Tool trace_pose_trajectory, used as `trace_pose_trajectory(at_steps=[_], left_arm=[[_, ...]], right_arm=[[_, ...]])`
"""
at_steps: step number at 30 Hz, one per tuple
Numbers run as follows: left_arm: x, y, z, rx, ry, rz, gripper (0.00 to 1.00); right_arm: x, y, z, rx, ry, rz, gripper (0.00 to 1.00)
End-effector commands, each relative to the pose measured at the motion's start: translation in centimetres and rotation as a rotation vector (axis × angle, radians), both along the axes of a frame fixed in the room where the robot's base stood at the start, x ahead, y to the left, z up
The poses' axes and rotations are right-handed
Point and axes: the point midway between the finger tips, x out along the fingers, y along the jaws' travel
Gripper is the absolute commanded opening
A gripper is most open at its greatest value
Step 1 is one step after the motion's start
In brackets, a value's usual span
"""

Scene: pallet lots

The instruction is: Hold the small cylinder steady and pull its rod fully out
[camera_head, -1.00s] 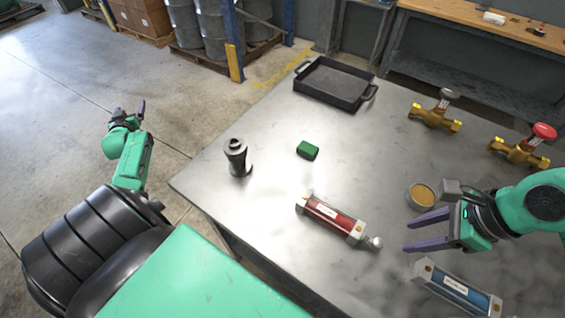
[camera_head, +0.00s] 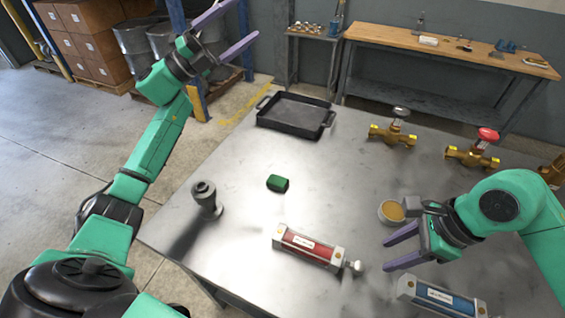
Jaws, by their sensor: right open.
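A red cylinder (camera_head: 308,246) with a white label and metal end caps lies on the metal table, its silver rod end (camera_head: 355,266) pointing right. A blue cylinder (camera_head: 440,298) lies at the bottom right, partly cut off by the picture edge. I cannot tell for sure which one is the small cylinder. My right gripper (camera_head: 386,257) is open and empty, just right of the red cylinder's rod end and above the blue cylinder. My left gripper (camera_head: 243,19) is open and empty, raised at the top, far from both cylinders.
The table's centre is mostly clear. A workbench (camera_head: 450,50) stands behind.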

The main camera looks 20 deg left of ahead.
Motion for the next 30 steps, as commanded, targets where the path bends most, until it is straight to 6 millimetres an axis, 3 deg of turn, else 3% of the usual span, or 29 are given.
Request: trace_pose_trajectory(at_steps=[1, 5, 9, 12, 15, 18, 21, 23, 30], left_arm=[[-0.8, -3.4, 0.1, 0.104, -0.042, -0.058, 0.95], [-3.8, -12.4, -1.8, 0.419, -0.162, -0.23, 0.95], [-8.5, -20.3, -6.5, 0.804, -0.317, -0.444, 0.95], [-12.3, -23.8, -11.7, 1.128, -0.442, -0.625, 0.95], [-15.8, -24.4, -17.7, 1.499, -0.571, -0.828, 0.95], [-17.8, -22.1, -22.5, 1.858, -0.663, -1.017, 0.95], [-18.4, -19.4, -24.7, 2.102, -0.696, -1.135, 0.95], [-18.5, -18.4, -25.2, 2.175, -0.699, -1.173, 0.95], [-18.7, -17.9, -28.4, 2.208, -0.692, -1.194, 0.95]], right_arm=[[0.0, 0.0, 0.0, 0.0, 0.0, 0.0, 0.5], [0.0, 0.0, 0.0, 0.0, 0.0, 0.0, 0.5], [0.0, 0.0, 0.0, 0.0, 0.0, 0.0, 0.5], [0.0, 0.0, 0.0, 0.0, 0.0, 0.0, 0.5], [0.0, 0.0, 0.0, 0.0, 0.0, 0.0, 0.5], [0.0, 0.0, 0.0, 0.0, 0.0, 0.0, 0.5], [0.0, 0.0, 0.0, 0.0, 0.0, 0.0, 0.5], [0.0, 0.0, 0.0, 0.0, 0.0, 0.0, 0.5], [0.0, 0.0, 0.0, 0.0, 0.0, 0.0, 0.5]])
